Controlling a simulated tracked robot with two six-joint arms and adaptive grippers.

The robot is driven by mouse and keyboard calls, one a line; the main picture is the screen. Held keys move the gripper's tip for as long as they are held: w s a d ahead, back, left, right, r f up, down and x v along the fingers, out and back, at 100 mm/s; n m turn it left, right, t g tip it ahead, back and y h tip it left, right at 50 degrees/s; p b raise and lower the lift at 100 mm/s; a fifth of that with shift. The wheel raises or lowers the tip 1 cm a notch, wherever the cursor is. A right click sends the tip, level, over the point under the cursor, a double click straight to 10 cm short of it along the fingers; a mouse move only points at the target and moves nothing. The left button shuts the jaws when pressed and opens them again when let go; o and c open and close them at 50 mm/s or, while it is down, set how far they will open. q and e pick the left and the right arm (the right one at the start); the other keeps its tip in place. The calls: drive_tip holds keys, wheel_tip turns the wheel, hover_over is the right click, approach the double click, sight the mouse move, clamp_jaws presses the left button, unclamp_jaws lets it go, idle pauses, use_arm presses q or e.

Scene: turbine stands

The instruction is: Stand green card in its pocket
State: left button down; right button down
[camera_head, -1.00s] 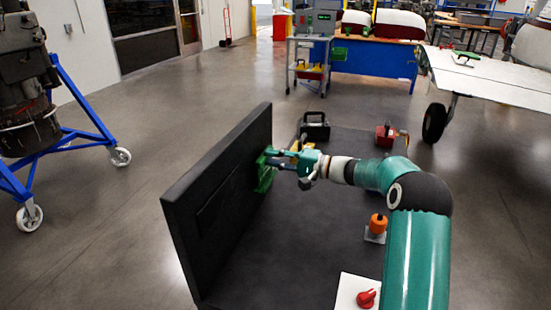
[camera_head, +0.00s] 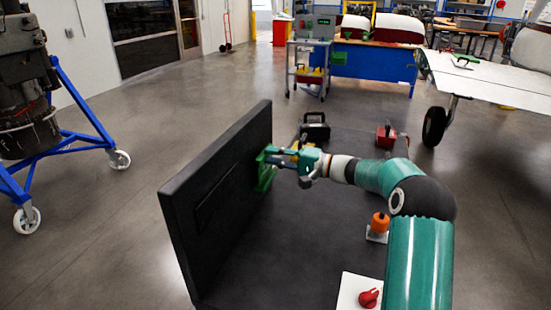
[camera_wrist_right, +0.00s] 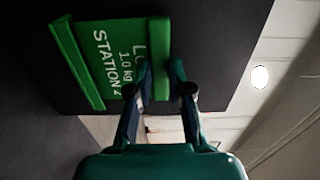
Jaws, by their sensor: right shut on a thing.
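The green card (camera_head: 264,178) is upright against or very close to the face of a large dark upright panel (camera_head: 190,222). In the right wrist view the green card (camera_wrist_right: 97,60) shows white lettering, including "1.0 kg" and "STATION 2", and a raised left edge. My right gripper (camera_head: 271,158) is shut on the card near its right-hand edge; its two fingers (camera_wrist_right: 160,78) straddle a green bar there. I cannot make out a pocket for certain; a thin dark outline shows on the panel face. My left gripper is not in view.
On the dark surface right of the panel are a black box with a handle (camera_head: 315,129), a red box (camera_head: 386,137), an orange knob (camera_head: 379,222) and a red knob on a white plate (camera_head: 352,290). A blue wheeled stand (camera_head: 84,117) is at left. Open floor lies between.

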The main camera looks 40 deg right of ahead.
drive_tip(key=shift+f, duration=0.9)
drive_tip(key=c, duration=1)
unclamp_jaws()
drive_tip(key=shift+r, duration=0.1)
drive_tip(key=shift+r, duration=0.1)
drive_tip(key=shift+o, duration=0.4)
drive_tip(key=shift+o, duration=0.5)
drive_tip(key=shift+r, duration=0.1)
